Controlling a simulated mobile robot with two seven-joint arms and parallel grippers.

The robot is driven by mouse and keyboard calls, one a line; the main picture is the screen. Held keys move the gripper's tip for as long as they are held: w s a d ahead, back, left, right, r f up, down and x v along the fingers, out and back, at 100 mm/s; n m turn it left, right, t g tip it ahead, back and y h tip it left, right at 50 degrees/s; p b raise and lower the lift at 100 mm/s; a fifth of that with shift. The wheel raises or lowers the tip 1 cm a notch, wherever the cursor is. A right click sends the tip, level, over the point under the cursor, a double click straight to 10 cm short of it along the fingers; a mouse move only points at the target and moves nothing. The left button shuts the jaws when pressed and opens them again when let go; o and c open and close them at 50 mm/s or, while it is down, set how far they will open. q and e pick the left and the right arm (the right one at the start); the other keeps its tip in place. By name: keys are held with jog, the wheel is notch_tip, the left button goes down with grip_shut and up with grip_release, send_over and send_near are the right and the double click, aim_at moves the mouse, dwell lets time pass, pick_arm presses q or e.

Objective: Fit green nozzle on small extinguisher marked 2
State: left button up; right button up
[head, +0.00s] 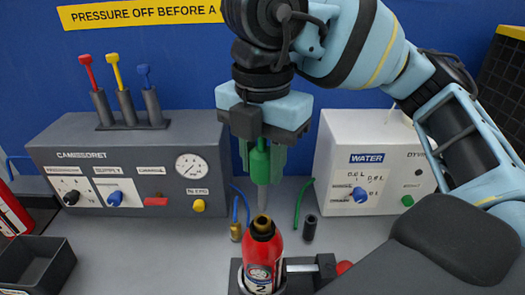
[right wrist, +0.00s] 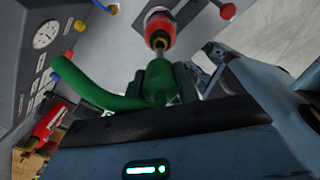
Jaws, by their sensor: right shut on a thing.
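The small red extinguisher (head: 263,255) marked 2 stands upright in a dark clamp (head: 325,268), its brass neck facing up. The green nozzle (head: 260,165) is above it, its tapering grey tube pointing down at the neck. The tube's lower end meets the neck in the picture; I cannot tell whether it is inside. My right gripper (head: 262,152) is shut on the nozzle. In the right wrist view, the nozzle (right wrist: 157,82) sits between the fingers with its green hose curving left, and the extinguisher (right wrist: 160,30) lies beyond. My left gripper is not in view.
A grey charging console (head: 140,160) stands at the left and a white water box (head: 370,170) at the right. A blue hose with a brass end (head: 236,230) and a black-ended green hose (head: 309,228) lie behind the extinguisher. A dark tray (head: 35,262) is front left.

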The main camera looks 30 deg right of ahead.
aim_at(263, 209)
jog(key=shift+f, duration=4.65)
jog(key=shift+f, duration=0.1)
jog(key=o, duration=1.1)
jog(key=shift+r, duration=3.95)
